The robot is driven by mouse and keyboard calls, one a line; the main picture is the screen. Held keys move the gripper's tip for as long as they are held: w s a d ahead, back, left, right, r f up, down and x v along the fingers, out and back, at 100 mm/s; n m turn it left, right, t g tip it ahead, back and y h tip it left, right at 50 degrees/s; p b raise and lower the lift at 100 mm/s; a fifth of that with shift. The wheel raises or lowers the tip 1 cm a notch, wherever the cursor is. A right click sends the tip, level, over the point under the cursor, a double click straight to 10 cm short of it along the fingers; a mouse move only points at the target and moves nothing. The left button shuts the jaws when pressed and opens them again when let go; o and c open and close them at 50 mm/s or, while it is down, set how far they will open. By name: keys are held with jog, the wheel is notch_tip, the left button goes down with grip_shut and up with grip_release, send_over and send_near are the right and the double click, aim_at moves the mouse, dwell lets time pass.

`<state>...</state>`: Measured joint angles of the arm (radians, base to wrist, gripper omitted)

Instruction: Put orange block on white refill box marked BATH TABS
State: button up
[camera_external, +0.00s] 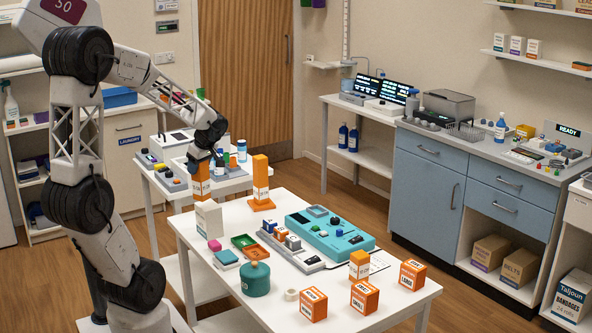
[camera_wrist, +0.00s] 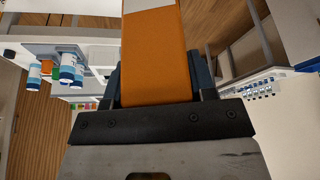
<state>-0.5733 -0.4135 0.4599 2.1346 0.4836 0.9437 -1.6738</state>
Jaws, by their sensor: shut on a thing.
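My gripper (camera_external: 199,160) points down at the left end of the white table. It is shut on an orange block (camera_external: 200,186) with a pale label. In the wrist view the orange block (camera_wrist: 155,60) fills the space between the dark fingers, with a white patch at its far end. Just below the block in the external view stands a white box (camera_external: 209,222), upright at the table's left edge. Its print is too small to read. The block's lower end appears at the box's top; I cannot tell whether they touch.
An upright orange block on an orange base (camera_external: 261,182) stands right of the white box. A teal device (camera_external: 330,238), a green pot (camera_external: 255,280) and orange labelled boxes (camera_external: 364,298) occupy the table. A side table with bottles (camera_external: 242,150) is behind.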

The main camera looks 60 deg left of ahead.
jog(key=w+a, duration=0.2)
jog(key=w, duration=0.1)
jog(key=shift+a+f, duration=0.15)
jog(key=shift+a, duration=0.05)
jog(key=shift+f, duration=0.15)
jog(key=shift+f, duration=1.75)
jog(key=o, duration=1.1)
jog(key=v, duration=1.2)
